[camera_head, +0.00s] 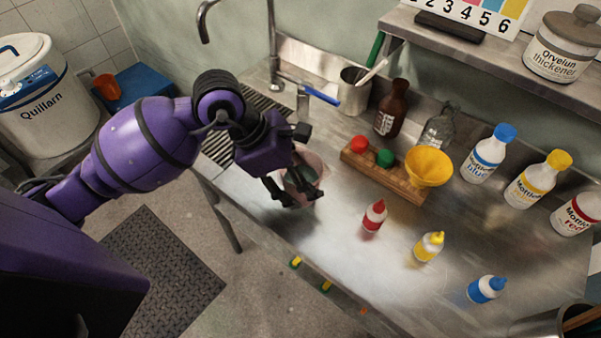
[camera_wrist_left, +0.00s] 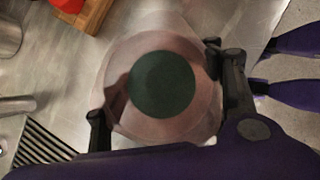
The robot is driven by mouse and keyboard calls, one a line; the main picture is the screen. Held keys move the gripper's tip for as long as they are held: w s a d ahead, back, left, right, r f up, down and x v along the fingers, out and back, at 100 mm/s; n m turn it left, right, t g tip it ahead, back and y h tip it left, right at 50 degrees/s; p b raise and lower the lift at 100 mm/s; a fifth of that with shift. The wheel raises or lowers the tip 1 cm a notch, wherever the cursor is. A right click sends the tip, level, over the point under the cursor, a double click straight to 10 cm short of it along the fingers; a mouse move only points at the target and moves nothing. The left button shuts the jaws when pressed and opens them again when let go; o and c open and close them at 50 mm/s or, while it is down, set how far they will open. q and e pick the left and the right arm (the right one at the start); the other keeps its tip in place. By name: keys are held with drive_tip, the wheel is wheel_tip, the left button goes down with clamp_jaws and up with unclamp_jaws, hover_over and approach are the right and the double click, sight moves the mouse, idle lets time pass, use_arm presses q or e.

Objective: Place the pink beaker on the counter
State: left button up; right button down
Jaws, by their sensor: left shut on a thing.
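The pink beaker (camera_head: 321,163) is a wide, translucent cup with dark green contents. My left gripper (camera_head: 294,192) is shut on it, with its fingers around the side of the beaker. In the left wrist view the beaker (camera_wrist_left: 118,75) is seen from above, its mouth facing the camera, with a finger on either side. The beaker is over the steel counter (camera_head: 335,240), near its front left part. I cannot tell whether its base touches the surface. The gripper hides part of the beaker. My right gripper is not in view.
A wooden block (camera_head: 400,185) with red and green caps and a yellow funnel (camera_head: 429,167) stands right of the beaker. Small red (camera_head: 374,216), yellow (camera_head: 429,246) and blue (camera_head: 486,289) bottles stand further right. A drain grate (camera_head: 228,140) lies left. Bare counter lies near the front edge.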

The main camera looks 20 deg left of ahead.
use_arm(q)
drive_tip(key=shift+s+d, duration=0.2)
drive_tip(key=o, duration=1.4)
drive_tip(key=shift+w+a+f, duration=0.1)
drive_tip(key=shift+a+r, duration=0.1)
drive_tip(key=shift+r, duration=0.3)
drive_tip(key=v, duration=1.1)
drive_tip(key=shift+a+r, duration=0.15)
drive_tip(key=shift+r, duration=0.1)
